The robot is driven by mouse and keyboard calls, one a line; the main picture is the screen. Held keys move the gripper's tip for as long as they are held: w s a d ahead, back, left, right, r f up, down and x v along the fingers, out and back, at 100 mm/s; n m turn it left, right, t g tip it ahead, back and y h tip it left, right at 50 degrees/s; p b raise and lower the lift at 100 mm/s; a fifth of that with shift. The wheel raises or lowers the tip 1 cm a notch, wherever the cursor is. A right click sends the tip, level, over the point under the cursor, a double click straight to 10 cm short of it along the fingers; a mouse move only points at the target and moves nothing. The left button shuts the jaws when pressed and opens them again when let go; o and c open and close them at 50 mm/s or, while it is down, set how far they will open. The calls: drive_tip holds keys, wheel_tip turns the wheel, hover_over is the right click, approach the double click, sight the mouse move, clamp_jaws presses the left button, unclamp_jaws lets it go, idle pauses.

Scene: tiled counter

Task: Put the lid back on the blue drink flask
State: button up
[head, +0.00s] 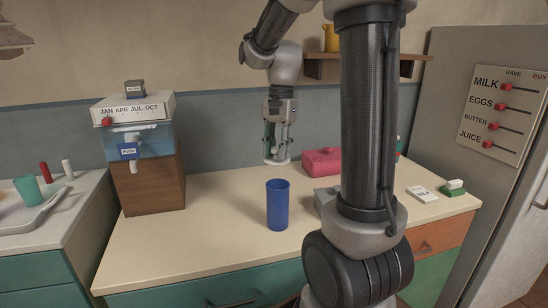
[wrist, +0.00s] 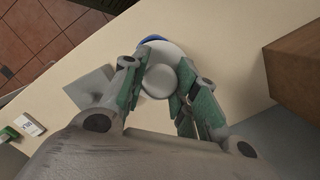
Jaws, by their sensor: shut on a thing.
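The blue drink flask (head: 277,206) stands upright and without its lid on the cream counter, left of my dark arm column in the head view. My gripper (head: 276,150) is above and just behind the flask in that view, pointing down. It is shut on the white lid (head: 276,161), held in the air by its round knob. In the wrist view the lid (wrist: 163,72) sits between the fingers (wrist: 160,85). A small part of the blue flask (wrist: 153,40) shows past the lid's far edge; the rest of it is hidden there.
A water dispenser (head: 130,142) on a wooden block (head: 150,187) stands at the left. A white card (head: 422,194) and green-white block (head: 455,188) lie farther right. Counter around the flask is clear.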

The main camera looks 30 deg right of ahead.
drive_tip(key=shift+s, duration=0.3)
drive_tip(key=shift+f, duration=3.2)
drive_tip(key=shift+f, duration=0.15)
drive_tip(key=o, duration=0.8)
drive_tip(key=o, duration=0.5)
